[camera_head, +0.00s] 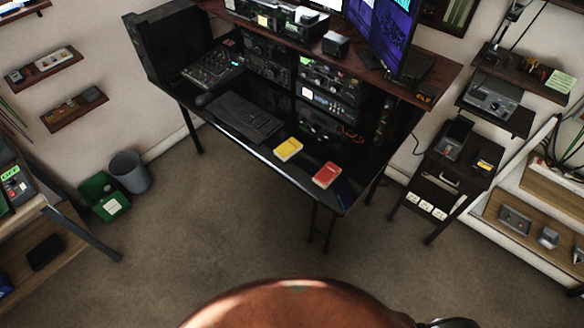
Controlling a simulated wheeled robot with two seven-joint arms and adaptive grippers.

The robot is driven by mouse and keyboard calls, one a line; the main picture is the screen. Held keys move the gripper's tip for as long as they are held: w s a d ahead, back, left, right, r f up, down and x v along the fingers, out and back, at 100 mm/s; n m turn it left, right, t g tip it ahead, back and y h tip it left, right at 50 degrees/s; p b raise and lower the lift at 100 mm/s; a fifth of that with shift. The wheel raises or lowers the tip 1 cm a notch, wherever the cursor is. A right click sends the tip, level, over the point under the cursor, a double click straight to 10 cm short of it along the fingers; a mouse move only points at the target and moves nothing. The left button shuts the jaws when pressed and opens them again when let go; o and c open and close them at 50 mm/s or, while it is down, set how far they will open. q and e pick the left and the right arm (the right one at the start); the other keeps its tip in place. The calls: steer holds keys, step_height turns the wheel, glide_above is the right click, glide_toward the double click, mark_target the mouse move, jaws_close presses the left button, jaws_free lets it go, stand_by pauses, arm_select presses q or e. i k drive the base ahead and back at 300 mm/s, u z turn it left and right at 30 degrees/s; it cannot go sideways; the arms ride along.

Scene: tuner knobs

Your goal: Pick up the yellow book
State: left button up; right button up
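A small yellow book (288,149) lies flat near the front edge of the dark desk (262,158). A red book (327,175) lies to its right, also near the front edge, with a gap between them. Neither of my grippers can be made out in the head view. A dark part (452,323) at the bottom edge, right of the middle, may be part of my arm, but too little of it shows to tell. Nothing covers the yellow book.
A keyboard (238,115) lies left of the yellow book, with radio units (330,90) behind. A monitor (385,35) stands on the shelf above. A grey bin (129,172) and green bin (104,196) stand at left. The carpet (215,235) before the desk is clear.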

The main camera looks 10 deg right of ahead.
mark_target(290, 147)
steer(key=z, duration=0.05)
steer(key=k, duration=0.6)
steer(key=u, duration=0.9)
steer(key=i, duration=1.3)
steer(key=z, duration=0.35)
